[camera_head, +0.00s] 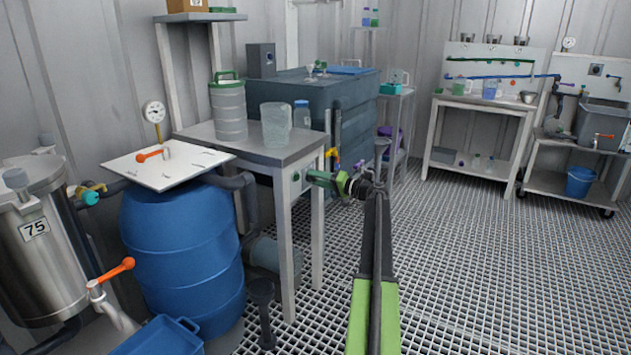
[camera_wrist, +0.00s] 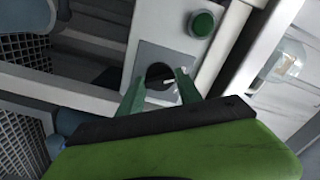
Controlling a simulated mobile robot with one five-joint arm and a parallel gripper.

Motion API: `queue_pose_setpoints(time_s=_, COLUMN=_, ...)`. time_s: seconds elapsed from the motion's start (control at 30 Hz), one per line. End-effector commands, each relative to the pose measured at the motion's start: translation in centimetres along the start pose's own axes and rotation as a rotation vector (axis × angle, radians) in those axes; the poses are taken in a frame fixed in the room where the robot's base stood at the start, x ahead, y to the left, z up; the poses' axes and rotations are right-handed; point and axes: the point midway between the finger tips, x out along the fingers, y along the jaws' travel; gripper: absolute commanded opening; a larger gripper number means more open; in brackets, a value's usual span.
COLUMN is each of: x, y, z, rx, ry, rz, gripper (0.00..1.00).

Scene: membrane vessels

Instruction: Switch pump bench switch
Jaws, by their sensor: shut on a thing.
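The pump bench switch (camera_wrist: 160,74) is a black round knob with a pale mark, on a light grey plate, in the middle of the wrist view. My gripper (camera_wrist: 160,82) has its two green fingers on either side of the knob, shut on it. There the switch is mostly hidden by my gripper.
On the bench stand a ribbed canister (camera_head: 229,112), a clear beaker (camera_head: 275,125) and a blue-capped bottle (camera_head: 302,114). A blue barrel (camera_head: 185,255) and a steel vessel (camera_head: 35,245) stand at the left. The grated floor (camera_head: 470,265) is free to the right.

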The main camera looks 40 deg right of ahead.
Motion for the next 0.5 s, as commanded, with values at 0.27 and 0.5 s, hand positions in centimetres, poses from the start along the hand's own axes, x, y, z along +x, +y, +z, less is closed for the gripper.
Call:
queue_pose_setpoints(time_s=0.27, x=-0.13, y=0.06, z=-0.42, rx=-0.016, ry=0.011, rz=0.001, gripper=0.01)
queue_pose_setpoints(time_s=0.5, x=-0.11, y=0.04, z=-0.40, rx=-0.015, ry=0.011, rz=0.001, gripper=0.43)
